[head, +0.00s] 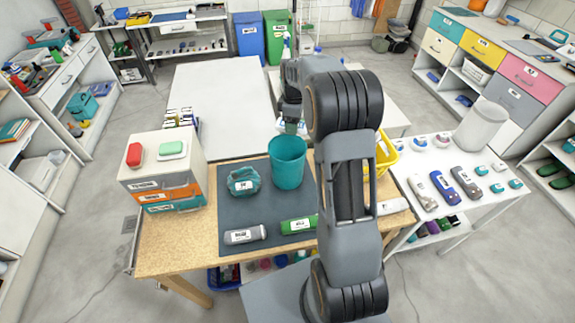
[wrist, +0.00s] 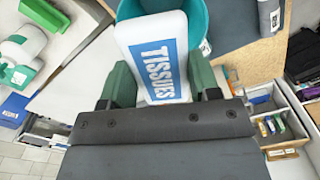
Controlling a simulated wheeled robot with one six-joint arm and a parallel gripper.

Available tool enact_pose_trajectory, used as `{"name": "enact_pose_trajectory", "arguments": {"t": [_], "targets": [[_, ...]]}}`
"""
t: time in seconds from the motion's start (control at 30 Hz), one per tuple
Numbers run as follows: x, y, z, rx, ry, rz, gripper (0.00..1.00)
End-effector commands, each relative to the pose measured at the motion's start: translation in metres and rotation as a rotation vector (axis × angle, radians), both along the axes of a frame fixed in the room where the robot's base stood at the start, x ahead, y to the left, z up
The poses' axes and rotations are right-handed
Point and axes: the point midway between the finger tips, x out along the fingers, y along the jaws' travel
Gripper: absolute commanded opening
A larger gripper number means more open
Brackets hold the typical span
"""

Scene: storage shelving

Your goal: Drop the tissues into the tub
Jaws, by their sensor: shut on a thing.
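The tissues pack (wrist: 152,50), white with a blue TISSUES label, is held between the green fingers of my gripper (wrist: 162,82) in the wrist view. In the head view my gripper (head: 291,112) points down, and a small part of the pack (head: 301,128) shows below it. The teal tub (head: 287,168) stands upright on the dark mat of the wooden table. The pack appears above the tub's far rim. In the wrist view the tub (wrist: 202,18) shows partly behind the pack. The tub's inside is mostly hidden.
A teal pouch (head: 243,182), a grey cylinder (head: 245,234) and a green one (head: 298,224) lie on the mat (head: 270,207). A drawer box (head: 165,172) stands left. A yellow basket (head: 385,157) stands right of the tub, behind my arm.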

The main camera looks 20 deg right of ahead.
Motion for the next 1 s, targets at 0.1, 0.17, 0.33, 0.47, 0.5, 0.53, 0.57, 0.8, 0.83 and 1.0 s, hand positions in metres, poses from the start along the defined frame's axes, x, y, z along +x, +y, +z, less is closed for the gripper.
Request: {"name": "enact_pose_trajectory", "arguments": {"t": [0.1, 0.17, 0.33, 0.47, 0.5, 0.53, 0.57, 0.8, 0.83, 1.0], "targets": [[0.000, 0.000, -0.016, 0.001, 0.001, -0.001, 0.34], [0.000, -0.001, -0.024, 0.000, 0.000, -0.001, 0.34], [0.000, -0.002, -0.039, 0.000, 0.000, -0.003, 0.34], [0.000, -0.002, -0.043, -0.001, -0.001, -0.004, 0.34], [0.000, -0.002, -0.043, -0.001, -0.001, -0.004, 0.34], [0.000, -0.002, -0.043, -0.001, -0.001, -0.004, 0.34], [0.000, -0.002, -0.043, -0.001, -0.001, -0.004, 0.34], [0.000, -0.002, -0.042, -0.001, -0.001, -0.005, 0.66], [0.000, -0.002, -0.042, -0.001, -0.001, -0.005, 0.69], [0.000, -0.002, -0.042, -0.001, -0.001, -0.005, 0.85]]}}
